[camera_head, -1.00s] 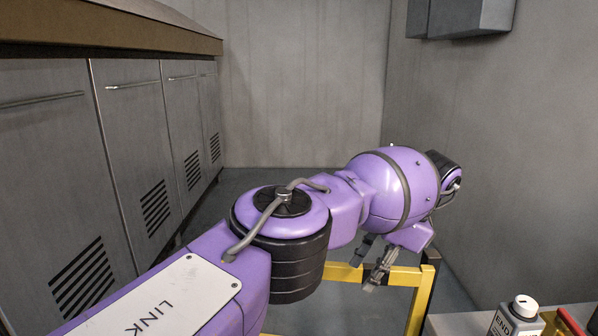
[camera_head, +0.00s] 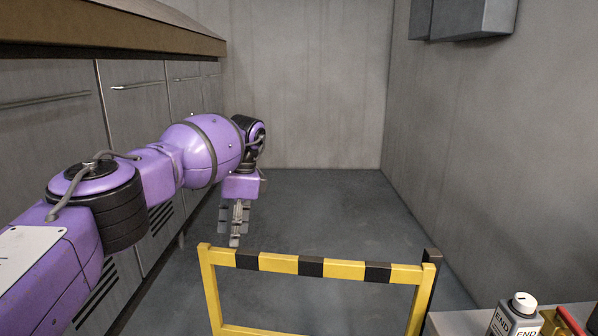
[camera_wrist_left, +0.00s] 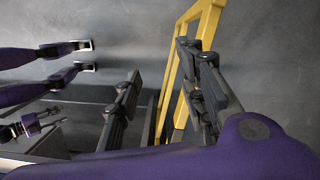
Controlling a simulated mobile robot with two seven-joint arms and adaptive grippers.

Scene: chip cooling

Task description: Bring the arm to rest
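My left arm (camera_head: 200,152) is purple and reaches in from the left in the head view, in front of the grey cabinets. My left gripper (camera_head: 236,222) hangs with its fingers pointing down, just behind and above the left end of the yellow-and-black barrier in the picture. In the left wrist view its dark fingers (camera_wrist_left: 162,95) stand apart with nothing held between them.
The yellow-and-black barrier (camera_head: 340,268) stands in front on the grey floor (camera_head: 320,215). Grey cabinets (camera_head: 135,110) line the left under a brown top (camera_head: 110,28). A grey bottle (camera_head: 515,318) stands on a surface at the lower right. The floor beyond the barrier is clear.

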